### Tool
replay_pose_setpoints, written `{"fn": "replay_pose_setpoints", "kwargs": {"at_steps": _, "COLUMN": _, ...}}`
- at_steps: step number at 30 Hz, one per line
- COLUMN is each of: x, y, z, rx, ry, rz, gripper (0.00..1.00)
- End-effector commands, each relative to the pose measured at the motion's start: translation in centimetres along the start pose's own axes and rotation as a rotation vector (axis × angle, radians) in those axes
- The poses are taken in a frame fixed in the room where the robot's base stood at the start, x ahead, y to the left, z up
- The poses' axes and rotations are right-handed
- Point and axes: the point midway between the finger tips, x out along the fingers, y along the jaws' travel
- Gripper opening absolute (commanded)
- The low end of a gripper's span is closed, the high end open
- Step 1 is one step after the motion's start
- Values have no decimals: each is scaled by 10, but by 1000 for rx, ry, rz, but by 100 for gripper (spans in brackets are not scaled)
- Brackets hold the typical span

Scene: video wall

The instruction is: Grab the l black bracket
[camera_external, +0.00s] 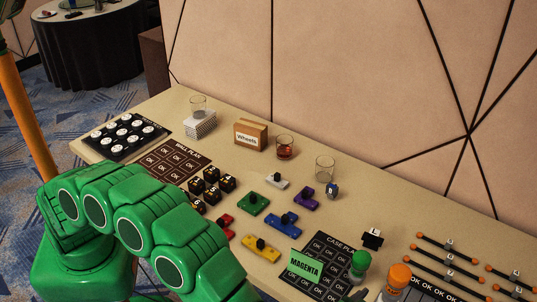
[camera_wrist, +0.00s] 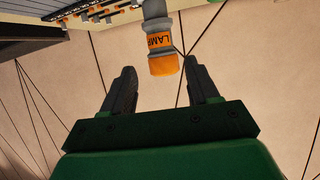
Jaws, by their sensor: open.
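In the external view, a small black bracket-like piece (camera_external: 372,239) with a white label stands on the table, right of the black CASE PLAN board. Its label is too small to read surely. It cannot be made out in the wrist view. My gripper (camera_wrist: 158,78) is open, its two dark fingers apart with nothing held. In the wrist view an orange-and-grey object marked LAMP (camera_wrist: 163,62) shows beyond and between the fingertips. In the external view my green arm reaches along the table's front and leaves the bottom edge; dark parts near the bottom may be my fingers.
The CASE PLAN board (camera_external: 338,250), a MAGENTA card (camera_external: 306,266), a green-capped bottle (camera_external: 359,264) and an orange-topped bottle (camera_external: 398,277) crowd the front. Several labelled black bars (camera_external: 447,244) with orange ends lie right. Colored blocks and glasses stand left and behind. Bare table lies behind the black piece.

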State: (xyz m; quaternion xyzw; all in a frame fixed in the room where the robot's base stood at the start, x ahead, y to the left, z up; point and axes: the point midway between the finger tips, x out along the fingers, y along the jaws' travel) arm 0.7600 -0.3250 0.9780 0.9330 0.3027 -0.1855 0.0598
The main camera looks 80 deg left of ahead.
Motion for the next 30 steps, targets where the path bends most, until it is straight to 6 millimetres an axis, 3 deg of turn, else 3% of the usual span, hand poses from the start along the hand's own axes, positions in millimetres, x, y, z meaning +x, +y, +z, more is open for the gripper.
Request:
{"fn": "replay_pose_setpoints", "kwargs": {"at_steps": 8, "x": -4, "y": 0, "z": -10, "rx": -3, "ry": 0, "rz": 1, "gripper": 60}}
{"fn": "replay_pose_setpoints", "kwargs": {"at_steps": 25, "x": -43, "y": 0, "z": -102, "rx": -4, "ry": 0, "rz": 0, "gripper": 60}}
{"fn": "replay_pose_setpoints", "kwargs": {"at_steps": 30, "x": -23, "y": 1, "z": -106, "rx": -77, "ry": -19, "rz": 29, "gripper": 60}}
